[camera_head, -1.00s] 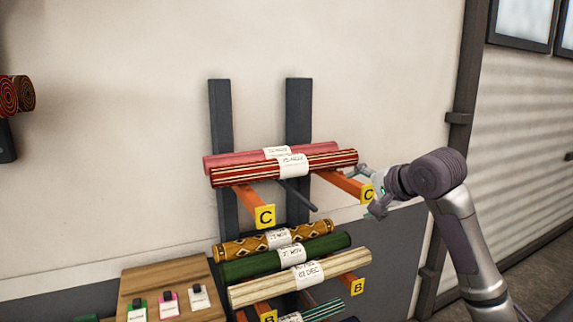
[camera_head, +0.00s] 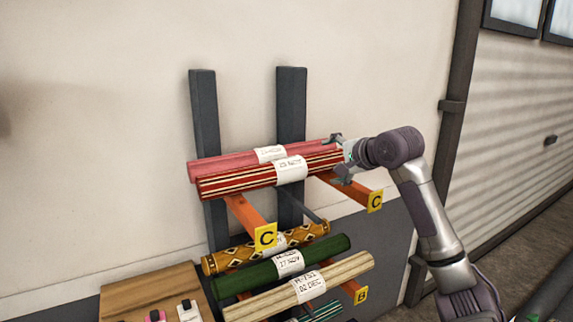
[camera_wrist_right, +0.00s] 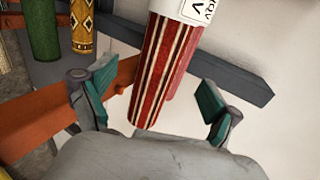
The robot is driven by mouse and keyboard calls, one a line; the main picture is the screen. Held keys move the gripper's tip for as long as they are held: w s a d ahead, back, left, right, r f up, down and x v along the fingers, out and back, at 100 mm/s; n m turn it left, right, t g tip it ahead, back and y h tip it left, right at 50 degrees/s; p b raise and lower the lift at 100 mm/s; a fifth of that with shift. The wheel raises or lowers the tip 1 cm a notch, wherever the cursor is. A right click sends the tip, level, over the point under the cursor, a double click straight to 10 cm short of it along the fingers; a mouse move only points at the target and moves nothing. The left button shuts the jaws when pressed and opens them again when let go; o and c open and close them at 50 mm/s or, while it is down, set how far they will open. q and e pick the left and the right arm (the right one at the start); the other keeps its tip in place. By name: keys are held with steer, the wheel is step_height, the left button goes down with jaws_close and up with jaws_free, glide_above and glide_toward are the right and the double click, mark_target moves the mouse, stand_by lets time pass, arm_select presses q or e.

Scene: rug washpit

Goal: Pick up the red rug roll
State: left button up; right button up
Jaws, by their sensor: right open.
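The red rug roll with cream stripes (camera_head: 235,182) lies across the two orange arms of shelf C, with a white tag (camera_head: 291,169) around its middle. A plain pinkish-red roll (camera_head: 221,164) lies right behind it. My right gripper (camera_head: 340,158) is at the right end of the striped roll, its fingers open. In the right wrist view the striped roll (camera_wrist_right: 163,75) reaches in between the two spread fingertips of the gripper (camera_wrist_right: 157,100), with gaps on both sides. Part of the pinkish roll (camera_wrist_right: 188,75) shows behind it. My left gripper is not in view.
An orange shelf arm (camera_head: 345,189) with a yellow C sign (camera_head: 375,201) is just below my right gripper. Patterned gold (camera_head: 228,259), green (camera_head: 250,277) and cream (camera_head: 255,303) rolls lie lower. Dark uprights (camera_head: 203,120) stand behind against the wall.

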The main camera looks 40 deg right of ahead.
mark_target(324, 161)
steer(key=p+x, duration=0.3)
steer(key=shift+w+d+r, duration=0.15)
steer(key=shift+w, duration=0.1)
steer(key=shift+p+x, duration=0.45)
steer(key=shift+x, duration=0.65)
steer(key=shift+w+f, duration=0.15)
steer(key=shift+f, duration=0.15)
steer(key=shift+w+f, duration=0.1)
steer(key=c, duration=0.6)
arm_select(q)
steer(key=r, duration=0.1)
steer(key=w+r, duration=0.2)
steer(key=r, duration=0.1)
steer(key=shift+w+d+r, duration=0.1)
steer(key=shift+w+d, duration=0.05)
arm_select(e)
steer(key=c, duration=1.1)
